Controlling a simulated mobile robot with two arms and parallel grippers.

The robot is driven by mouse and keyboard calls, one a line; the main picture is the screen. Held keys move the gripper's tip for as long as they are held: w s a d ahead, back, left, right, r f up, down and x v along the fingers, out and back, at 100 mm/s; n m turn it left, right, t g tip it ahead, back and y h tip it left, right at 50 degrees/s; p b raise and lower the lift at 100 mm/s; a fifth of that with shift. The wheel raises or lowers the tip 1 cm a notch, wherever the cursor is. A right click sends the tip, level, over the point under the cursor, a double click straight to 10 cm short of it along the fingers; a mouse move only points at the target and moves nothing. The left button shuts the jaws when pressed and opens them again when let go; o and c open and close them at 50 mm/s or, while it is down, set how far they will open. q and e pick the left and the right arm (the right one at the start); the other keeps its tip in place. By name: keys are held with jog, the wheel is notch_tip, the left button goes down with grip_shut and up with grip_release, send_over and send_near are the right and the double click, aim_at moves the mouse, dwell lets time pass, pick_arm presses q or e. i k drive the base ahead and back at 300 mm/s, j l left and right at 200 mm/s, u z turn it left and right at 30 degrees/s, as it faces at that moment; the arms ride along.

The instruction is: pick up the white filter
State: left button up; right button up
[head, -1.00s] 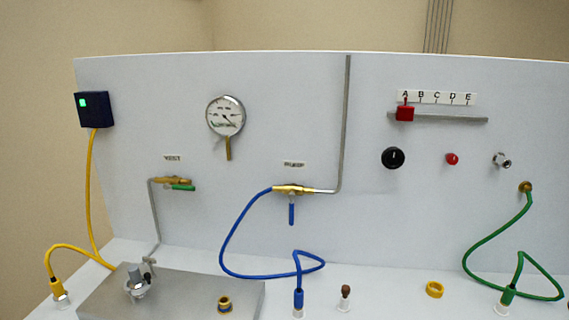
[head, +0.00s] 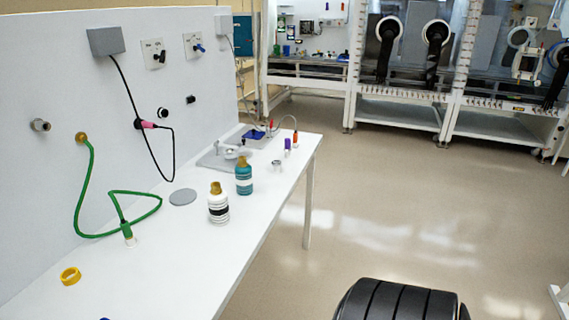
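I cannot make out a white filter for certain in the head view. A white bottle with a dark label and a brown-gold cap (head: 218,206) stands upright on the white bench (head: 270,215). A flat grey disc (head: 183,197) lies on the bench to its left. Neither of my grippers is in view.
A teal bottle (head: 244,176) stands behind the white one. A green hose (head: 88,190) and a yellow ring (head: 70,276) are at left. A grey fixture (head: 228,152) sits farther back. Gloveboxes (head: 400,70) stand across the room; the floor (head: 400,210) between is mostly open.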

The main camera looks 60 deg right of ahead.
aim_at(217, 198)
jog(key=z, duration=1.4)
jog(key=i+l, duration=0.35)
jog(key=i+l+u, duration=0.2)
jog(key=u, duration=0.2)
jog(key=i+l+u, duration=0.15)
jog(key=u, duration=0.25)
jog(key=l+u, duration=0.35)
jog(key=u, duration=0.45)
jog(key=i+l, duration=0.05)
jog(key=l, duration=0.05)
